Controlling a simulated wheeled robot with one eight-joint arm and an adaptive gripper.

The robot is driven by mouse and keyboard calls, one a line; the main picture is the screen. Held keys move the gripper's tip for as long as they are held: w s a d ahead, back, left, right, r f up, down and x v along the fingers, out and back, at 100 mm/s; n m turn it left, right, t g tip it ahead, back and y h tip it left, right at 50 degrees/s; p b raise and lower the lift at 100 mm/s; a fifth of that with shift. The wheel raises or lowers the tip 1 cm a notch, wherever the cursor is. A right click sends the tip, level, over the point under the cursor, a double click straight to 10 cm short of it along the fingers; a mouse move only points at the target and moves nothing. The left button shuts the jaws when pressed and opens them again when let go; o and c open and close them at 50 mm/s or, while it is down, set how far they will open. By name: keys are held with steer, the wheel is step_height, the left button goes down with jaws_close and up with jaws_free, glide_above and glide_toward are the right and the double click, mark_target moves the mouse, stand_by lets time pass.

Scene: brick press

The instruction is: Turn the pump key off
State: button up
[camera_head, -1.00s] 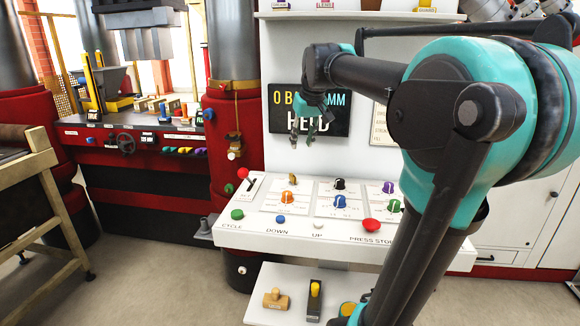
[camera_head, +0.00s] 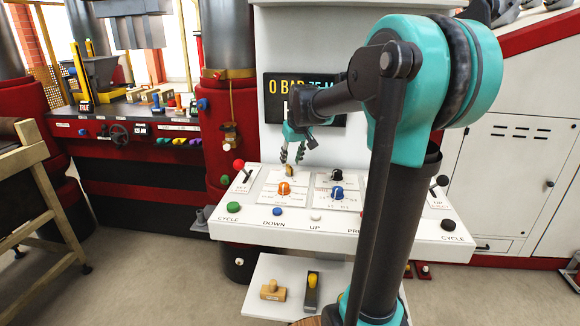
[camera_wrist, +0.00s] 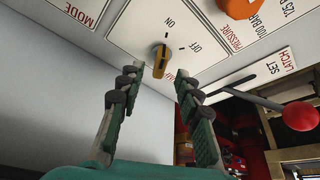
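The pump key (camera_wrist: 160,62) is a small yellow-gold knob on the white panel, between the ON and OFF marks. Its narrow end appears to point toward the ON mark. In the head view the key (camera_head: 290,171) stands at the back left of the sloped panel, behind the orange knob. My gripper (camera_wrist: 156,82) is open and empty, with one green-and-grey finger on each side of the key in the wrist view. The fingertips seem short of the key; I cannot tell the exact gap. In the head view my gripper (camera_head: 292,152) hangs just above the key.
An orange knob (camera_head: 284,189), a blue knob (camera_head: 337,193) and a black knob (camera_head: 336,174) sit near the key. A red-balled lever (camera_wrist: 299,115) stands close by. A display (camera_head: 283,88) is on the wall behind. My arm hides the panel's right part.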

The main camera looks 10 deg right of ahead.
mark_target(290, 166)
steer(key=shift+x, duration=1.85)
steer(key=shift+c, duration=0.3)
jaws_close()
